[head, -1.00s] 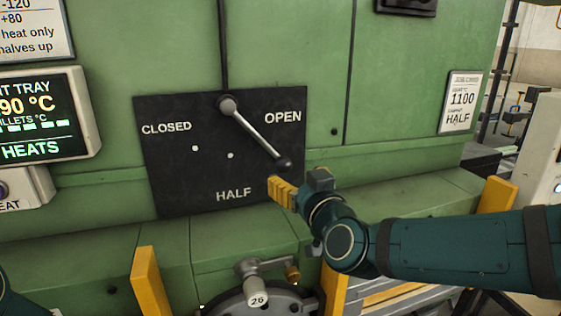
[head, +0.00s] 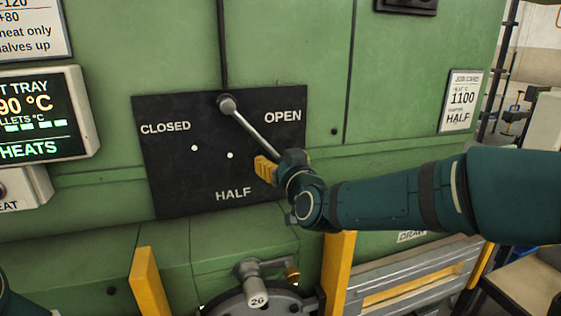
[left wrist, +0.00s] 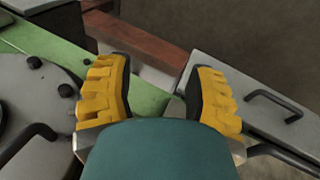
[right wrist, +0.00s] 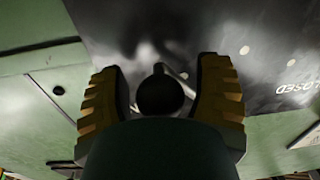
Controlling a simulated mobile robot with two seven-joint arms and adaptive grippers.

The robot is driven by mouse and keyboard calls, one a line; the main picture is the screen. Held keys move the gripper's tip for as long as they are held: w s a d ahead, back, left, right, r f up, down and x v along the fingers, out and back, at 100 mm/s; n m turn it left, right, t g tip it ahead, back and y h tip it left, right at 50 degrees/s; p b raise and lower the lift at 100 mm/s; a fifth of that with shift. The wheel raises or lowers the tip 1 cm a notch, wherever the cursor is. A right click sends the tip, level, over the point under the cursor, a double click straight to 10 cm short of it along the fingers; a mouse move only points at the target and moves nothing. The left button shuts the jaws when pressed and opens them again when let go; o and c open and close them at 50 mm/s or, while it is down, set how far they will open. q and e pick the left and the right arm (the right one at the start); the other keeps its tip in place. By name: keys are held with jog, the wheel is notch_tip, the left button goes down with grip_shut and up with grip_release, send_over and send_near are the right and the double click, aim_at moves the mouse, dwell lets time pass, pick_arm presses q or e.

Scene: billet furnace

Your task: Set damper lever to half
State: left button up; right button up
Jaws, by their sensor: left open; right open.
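The damper lever (head: 250,128) is a grey rod on a black plate (head: 175,180) marked CLOSED, HALF and OPEN. It pivots at the top and slants down to the right, below OPEN. My right gripper (head: 266,170) is at the lever's lower end and hides its dark knob in the head view. In the right wrist view the round dark knob (right wrist: 160,97) sits between the two open yellow fingers (right wrist: 163,100); contact cannot be told. My left gripper (left wrist: 155,95) is open and empty in the left wrist view, away from the lever.
A job card (head: 461,101) at right reads 1100 and HALF. A lit display (head: 35,120) is at left. Below the plate are a valve handle marked 26 (head: 258,290) and yellow posts (head: 150,283). The plate left of the lever is clear.

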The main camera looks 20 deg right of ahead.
grip_shut()
jog(key=shift+w+f, duration=0.1)
jog(key=a+f+m+b, duration=0.1)
jog(key=a+m+b, duration=0.1)
jog(key=a+f+m+b, duration=0.1)
jog(key=a+m+b, duration=0.1)
jog(key=a, duration=0.1)
jog(key=a+f+m+b, duration=0.2)
jog(key=a+b, duration=0.1)
jog(key=shift+a, duration=0.1)
jog(key=shift+s+a+m+b, duration=0.2)
jog(key=shift+a+m+b, duration=0.25)
jog(key=shift+a+m, duration=0.6)
jog(key=shift+a, duration=0.1)
jog(key=shift+o, duration=1.4)
grip_release()
jog(key=shift+s+r, duration=0.15)
jog(key=shift+s, duration=0.05)
